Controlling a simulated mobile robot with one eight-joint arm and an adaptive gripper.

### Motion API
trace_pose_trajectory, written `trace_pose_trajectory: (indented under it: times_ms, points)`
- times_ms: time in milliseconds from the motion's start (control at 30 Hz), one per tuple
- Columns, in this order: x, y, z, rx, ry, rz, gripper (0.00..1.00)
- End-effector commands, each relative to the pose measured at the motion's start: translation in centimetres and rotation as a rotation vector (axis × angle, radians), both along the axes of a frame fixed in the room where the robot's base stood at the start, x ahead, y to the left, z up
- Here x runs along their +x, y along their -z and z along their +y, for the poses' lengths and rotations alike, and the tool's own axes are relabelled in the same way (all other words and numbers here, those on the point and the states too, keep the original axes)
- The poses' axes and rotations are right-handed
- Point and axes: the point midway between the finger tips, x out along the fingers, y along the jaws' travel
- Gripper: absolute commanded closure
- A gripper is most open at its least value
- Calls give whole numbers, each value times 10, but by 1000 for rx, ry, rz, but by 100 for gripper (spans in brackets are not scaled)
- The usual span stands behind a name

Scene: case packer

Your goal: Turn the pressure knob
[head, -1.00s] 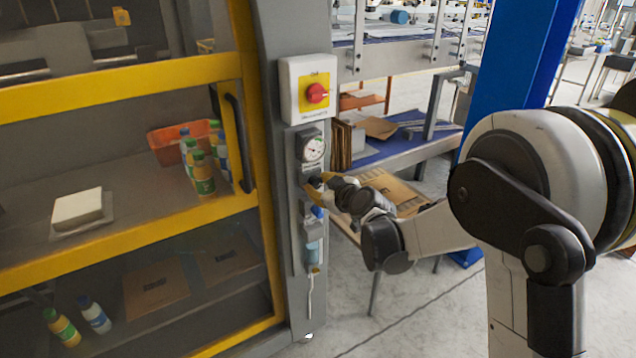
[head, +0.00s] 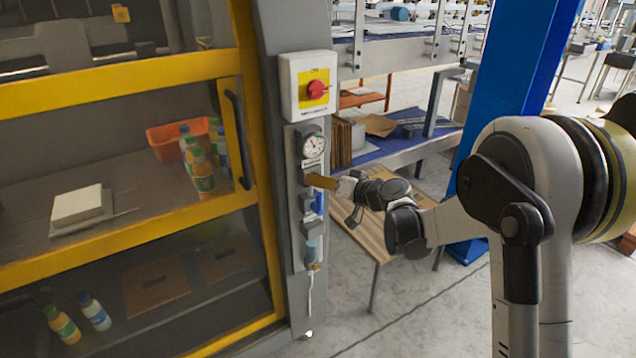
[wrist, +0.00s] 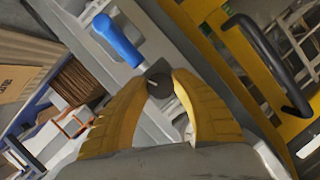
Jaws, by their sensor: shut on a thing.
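The pressure knob (wrist: 159,80) is a small dark round knob with a pale mark line, seen in the wrist view between the yellow fingertips of my gripper (wrist: 158,84). The fingers are shut on it, one on each side. In the head view my gripper (head: 318,181) reaches in from the right to the grey machine post, just below the round white pressure gauge (head: 313,145). There the fingers hide the knob. A blue handle (wrist: 118,40) lies close beyond the knob in the wrist view; in the head view a blue part (head: 318,203) shows just below my gripper.
A red switch on a yellow plate (head: 317,90) sits above the gauge. A clear bowl (head: 313,249) hangs lower on the post. The yellow-framed door with a black handle (head: 240,140) is at left. A wooden table (head: 375,235) stands behind my wrist.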

Motion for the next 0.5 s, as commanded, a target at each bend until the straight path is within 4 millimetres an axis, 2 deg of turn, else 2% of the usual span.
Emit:
trace_pose_trajectory:
  times_ms: [500]
  points:
    - [0,0,1,148,-2,101,99]
